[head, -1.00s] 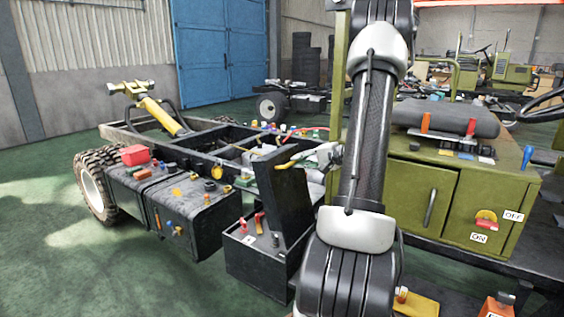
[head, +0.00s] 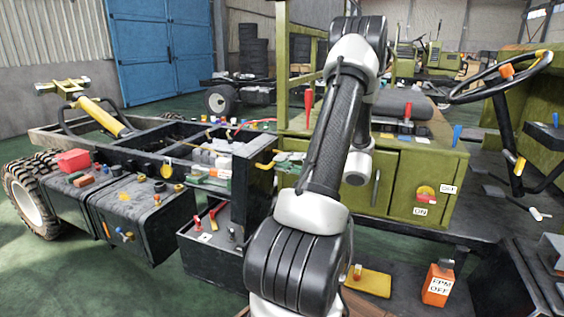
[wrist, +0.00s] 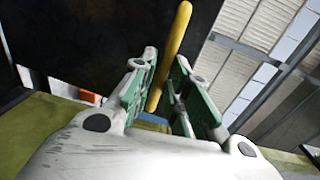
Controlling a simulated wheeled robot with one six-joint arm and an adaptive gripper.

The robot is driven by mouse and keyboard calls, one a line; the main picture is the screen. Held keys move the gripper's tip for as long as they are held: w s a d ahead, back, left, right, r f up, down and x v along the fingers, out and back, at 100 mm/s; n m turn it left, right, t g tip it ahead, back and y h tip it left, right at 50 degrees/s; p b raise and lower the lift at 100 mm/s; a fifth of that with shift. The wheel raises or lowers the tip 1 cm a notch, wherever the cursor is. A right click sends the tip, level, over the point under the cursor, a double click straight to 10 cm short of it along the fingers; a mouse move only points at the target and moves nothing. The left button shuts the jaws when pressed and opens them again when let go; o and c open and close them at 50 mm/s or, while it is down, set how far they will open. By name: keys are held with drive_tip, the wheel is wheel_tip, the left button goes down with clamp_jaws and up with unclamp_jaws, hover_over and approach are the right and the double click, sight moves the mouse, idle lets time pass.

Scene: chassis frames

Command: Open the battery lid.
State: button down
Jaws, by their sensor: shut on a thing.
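The battery lid (head: 252,172) is a black panel that stands raised, about upright, above the black battery box (head: 205,257) in the head view. A yellow handle (head: 265,165) sticks out from its right side. My gripper (head: 280,163) is at that handle, partly hidden behind my arm. In the wrist view the yellow handle (wrist: 172,50) runs between the two green-lined fingers of my gripper (wrist: 160,85), which is shut on it. The dark lid face (wrist: 90,35) fills the upper left there. The exact contact is hard to see.
Red and orange-topped parts (head: 215,215) show in the battery box. A black tank (head: 145,212) stands to its left. A green cabinet (head: 400,185) is close on the right, with a steering wheel (head: 500,75) beyond. Green floor is open at front left.

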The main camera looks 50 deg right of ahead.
drive_tip(key=shift+a+f, duration=0.25)
drive_tip(key=shift+f, duration=0.3)
drive_tip(key=c, duration=1.5)
unclamp_jaws()
drive_tip(key=shift+w, duration=0.1)
drive_tip(key=shift+d+r, duration=0.15)
drive_tip(key=v, duration=1.2)
drive_tip(key=shift+r, duration=0.1)
